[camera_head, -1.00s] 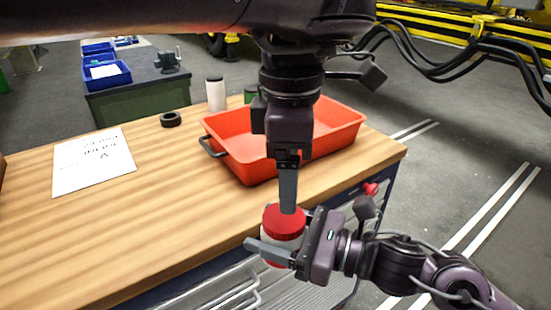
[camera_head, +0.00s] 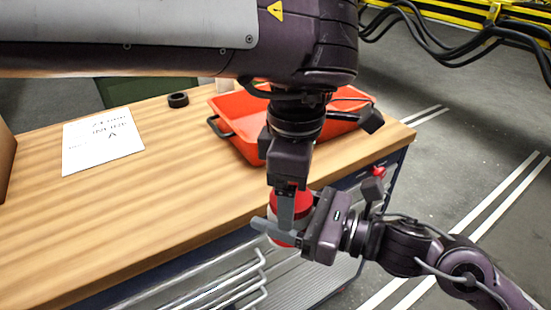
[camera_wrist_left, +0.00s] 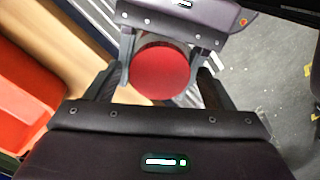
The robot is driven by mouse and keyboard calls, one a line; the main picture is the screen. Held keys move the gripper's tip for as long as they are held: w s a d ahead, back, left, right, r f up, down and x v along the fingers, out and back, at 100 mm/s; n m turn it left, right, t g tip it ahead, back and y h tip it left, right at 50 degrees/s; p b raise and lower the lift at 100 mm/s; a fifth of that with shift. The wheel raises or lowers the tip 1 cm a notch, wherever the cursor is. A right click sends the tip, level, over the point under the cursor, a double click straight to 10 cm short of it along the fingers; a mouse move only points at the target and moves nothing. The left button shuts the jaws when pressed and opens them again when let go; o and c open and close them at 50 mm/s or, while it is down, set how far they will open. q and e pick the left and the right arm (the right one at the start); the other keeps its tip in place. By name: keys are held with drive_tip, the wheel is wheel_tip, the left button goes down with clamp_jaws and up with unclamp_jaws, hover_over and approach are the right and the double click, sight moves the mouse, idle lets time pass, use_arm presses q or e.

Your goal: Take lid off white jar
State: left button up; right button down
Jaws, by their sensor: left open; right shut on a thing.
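The white jar (camera_head: 272,226) with its red lid (camera_head: 305,200) is held by my right gripper (camera_head: 279,233) just beyond the table's front edge. The right gripper is shut around the jar from the right. My left gripper (camera_head: 285,212) points down from above and hides part of the lid. In the left wrist view, the round red lid (camera_wrist_left: 160,69) lies between the open fingers of my left gripper (camera_wrist_left: 155,85), with the right gripper across the top of that picture. Most of the jar's white body is hidden. The lid is on the jar.
The wooden table (camera_head: 190,190) has a red-orange tray (camera_head: 240,125), a paper sheet (camera_head: 102,142) and a black ring (camera_head: 178,99) on it. Metal rails (camera_head: 215,290) run below its front edge. The left arm covers the upper part of the head view.

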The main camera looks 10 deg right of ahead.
use_arm(q)
drive_tip(key=c, duration=1)
drive_tip(key=n, duration=0.6)
drive_tip(key=shift+c, duration=0.2)
drive_tip(key=o, duration=1.1)
drive_tip(key=shift+s, duration=0.1)
drive_tip(key=shift+s+d, duration=0.1)
